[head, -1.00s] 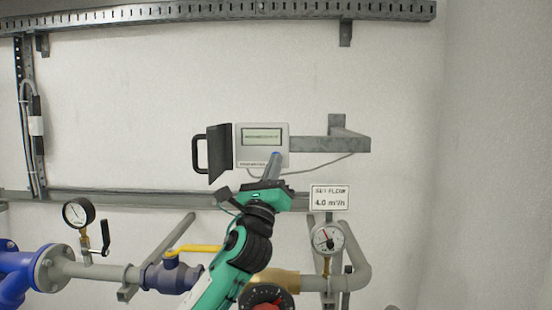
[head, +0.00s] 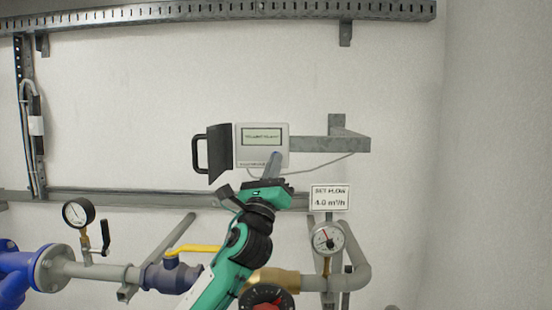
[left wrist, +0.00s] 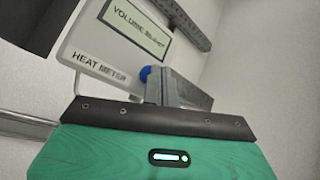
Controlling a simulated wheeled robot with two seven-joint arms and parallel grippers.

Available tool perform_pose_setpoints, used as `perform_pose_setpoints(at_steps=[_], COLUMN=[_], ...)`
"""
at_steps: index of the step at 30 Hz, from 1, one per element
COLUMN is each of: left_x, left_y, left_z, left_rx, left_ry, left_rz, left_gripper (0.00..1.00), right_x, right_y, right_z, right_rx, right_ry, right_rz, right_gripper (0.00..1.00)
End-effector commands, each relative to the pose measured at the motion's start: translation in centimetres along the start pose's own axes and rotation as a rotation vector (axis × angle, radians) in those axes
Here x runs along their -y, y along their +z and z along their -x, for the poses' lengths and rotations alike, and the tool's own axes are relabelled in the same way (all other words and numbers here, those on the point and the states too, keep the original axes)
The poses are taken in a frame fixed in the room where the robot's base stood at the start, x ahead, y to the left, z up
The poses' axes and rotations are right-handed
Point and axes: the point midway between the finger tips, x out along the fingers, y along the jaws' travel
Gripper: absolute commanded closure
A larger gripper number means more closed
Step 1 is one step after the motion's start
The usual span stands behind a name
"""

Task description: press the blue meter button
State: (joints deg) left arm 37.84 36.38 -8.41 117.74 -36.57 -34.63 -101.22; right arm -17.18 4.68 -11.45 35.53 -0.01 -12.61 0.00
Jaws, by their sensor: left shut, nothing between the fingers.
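The heat meter (head: 280,131) is a pale box on the wall with a lit display (head: 262,137) and an open dark cover at its left. In the left wrist view the meter (left wrist: 72,42) shows the words HEAT METER and a display (left wrist: 128,27) reading VOLUME with blurred digits. The blue button (left wrist: 145,73) sits low on its face, partly hidden by my fingers. My left gripper (head: 276,155) is shut and empty, its fingertips at the button. I cannot tell whether they touch it. It also shows in the left wrist view (left wrist: 160,74). My right gripper is not in view.
The dark cover (head: 219,153) with a handle stands out left of the meter. A grey bracket (head: 345,145) runs to its right. Below are a yellow-handled valve (head: 194,250), gauges and pipes. A sign (head: 330,198) reads SET FLOW 4.0 m³/h.

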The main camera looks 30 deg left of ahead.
Motion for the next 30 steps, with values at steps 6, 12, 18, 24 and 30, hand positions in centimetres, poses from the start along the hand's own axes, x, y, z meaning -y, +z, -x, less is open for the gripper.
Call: perform_pose_setpoints(at_steps=[6,12,18,24,30], left_x=[-0.1,-0.2,-0.2,0.0,0.5], left_y=[-0.1,-0.2,-0.2,0.0,0.5], left_z=[-0.2,-0.3,-0.3,0.0,0.7], left_rx=[0.000,0.001,0.000,0.000,0.000], left_ry=[0.000,0.000,0.000,-0.001,0.000], left_rz=[0.000,0.000,0.000,0.000,0.000], left_gripper=[1.00,1.00,1.00,1.00,1.00], right_x=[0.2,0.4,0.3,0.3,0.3], right_y=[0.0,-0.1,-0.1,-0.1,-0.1], right_z=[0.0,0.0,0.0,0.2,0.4], right_rx=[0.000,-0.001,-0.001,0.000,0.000], right_ry=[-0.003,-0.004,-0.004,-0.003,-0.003], right_rz=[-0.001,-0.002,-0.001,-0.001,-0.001], right_gripper=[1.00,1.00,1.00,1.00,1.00])
